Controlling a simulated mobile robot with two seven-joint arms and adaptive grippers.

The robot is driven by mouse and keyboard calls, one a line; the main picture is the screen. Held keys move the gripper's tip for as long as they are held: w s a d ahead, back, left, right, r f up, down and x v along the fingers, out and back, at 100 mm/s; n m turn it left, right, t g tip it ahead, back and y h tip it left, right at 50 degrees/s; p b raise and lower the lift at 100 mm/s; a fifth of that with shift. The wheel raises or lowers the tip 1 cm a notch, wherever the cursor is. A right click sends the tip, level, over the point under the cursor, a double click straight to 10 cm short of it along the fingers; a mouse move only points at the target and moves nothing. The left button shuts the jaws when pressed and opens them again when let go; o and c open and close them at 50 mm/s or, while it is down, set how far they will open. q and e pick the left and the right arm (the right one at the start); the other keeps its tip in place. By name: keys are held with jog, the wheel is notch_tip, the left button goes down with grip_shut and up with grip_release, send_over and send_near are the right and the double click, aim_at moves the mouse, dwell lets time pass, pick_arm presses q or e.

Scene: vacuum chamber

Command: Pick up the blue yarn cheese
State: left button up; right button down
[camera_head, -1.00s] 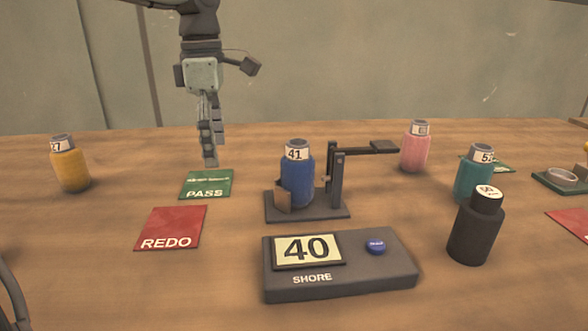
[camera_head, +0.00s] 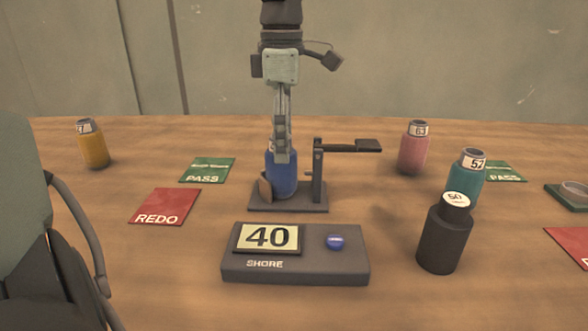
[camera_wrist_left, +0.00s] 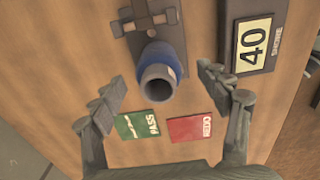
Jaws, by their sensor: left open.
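The blue yarn cheese (camera_head: 282,182) stands upright on the dark base (camera_head: 315,207) of a small stand with a post and side arm. My left gripper (camera_head: 282,152) points down in front of or over its top in the head view and hides its label. In the left wrist view, the fingers of the left gripper (camera_wrist_left: 162,84) are spread open. The blue yarn cheese (camera_wrist_left: 160,62) shows between and beyond them, its open grey tube end facing the camera. No contact shows. My right gripper is not in view.
A console (camera_head: 295,268) reading 40 with a blue button sits in front. Black (camera_head: 443,240), teal (camera_head: 466,183), pink (camera_head: 413,152) cheeses stand right, a yellow one (camera_head: 94,148) left. A green PASS card (camera_head: 208,170) and red REDO card (camera_head: 164,206) lie flat on the left.

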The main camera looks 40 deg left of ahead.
aim_at(282, 173)
pick_arm(q)
jog(key=f, duration=0.7)
jog(key=shift+a+f, duration=0.25)
jog(key=shift+a, duration=0.05)
jog(key=c, duration=1.4)
jog(key=shift+r, duration=0.15)
